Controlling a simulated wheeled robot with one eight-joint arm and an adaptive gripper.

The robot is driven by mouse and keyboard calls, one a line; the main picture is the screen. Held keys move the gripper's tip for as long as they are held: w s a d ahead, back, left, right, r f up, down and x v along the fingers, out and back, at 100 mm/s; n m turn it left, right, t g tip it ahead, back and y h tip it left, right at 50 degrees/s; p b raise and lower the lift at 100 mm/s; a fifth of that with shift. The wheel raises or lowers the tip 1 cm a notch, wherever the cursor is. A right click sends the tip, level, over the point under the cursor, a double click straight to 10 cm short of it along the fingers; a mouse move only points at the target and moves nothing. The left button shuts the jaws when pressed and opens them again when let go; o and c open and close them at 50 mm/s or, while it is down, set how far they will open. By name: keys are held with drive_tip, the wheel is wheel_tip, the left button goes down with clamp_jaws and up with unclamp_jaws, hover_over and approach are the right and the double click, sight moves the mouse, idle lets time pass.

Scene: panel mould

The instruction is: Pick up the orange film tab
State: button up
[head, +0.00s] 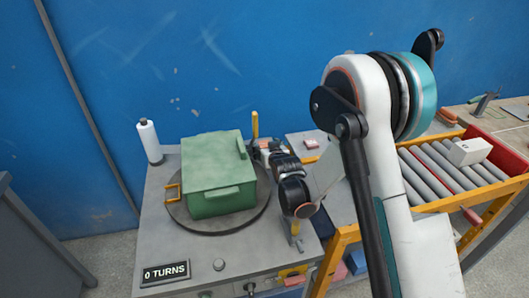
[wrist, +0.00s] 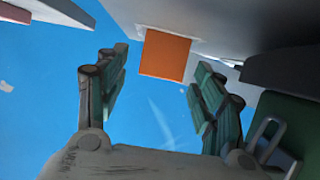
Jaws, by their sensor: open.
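The orange film tab (wrist: 165,55) is a flat orange square in the wrist view, at the edge of a pale grey surface (wrist: 225,20). It appears between the two fingertips of my gripper (wrist: 161,68), which are spread apart and not closed on it. I cannot tell how far beyond the fingertips it lies. In the head view my gripper (head: 264,149) is beside the right side of the green box (head: 215,175). I cannot make out the tab in the head view; the arm and box may hide it.
The green box stands on a dark round turntable (head: 180,215) on a grey table. A yellow post (head: 255,124) rises close behind my gripper. A roller conveyor (head: 425,178) is at right.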

drive_tip(key=shift+w+f, duration=0.15)
drive_tip(key=shift+w, duration=0.15)
drive_tip(key=c, duration=1.2)
drive_tip(key=shift+o, duration=0.2)
drive_tip(key=shift+r, duration=0.2)
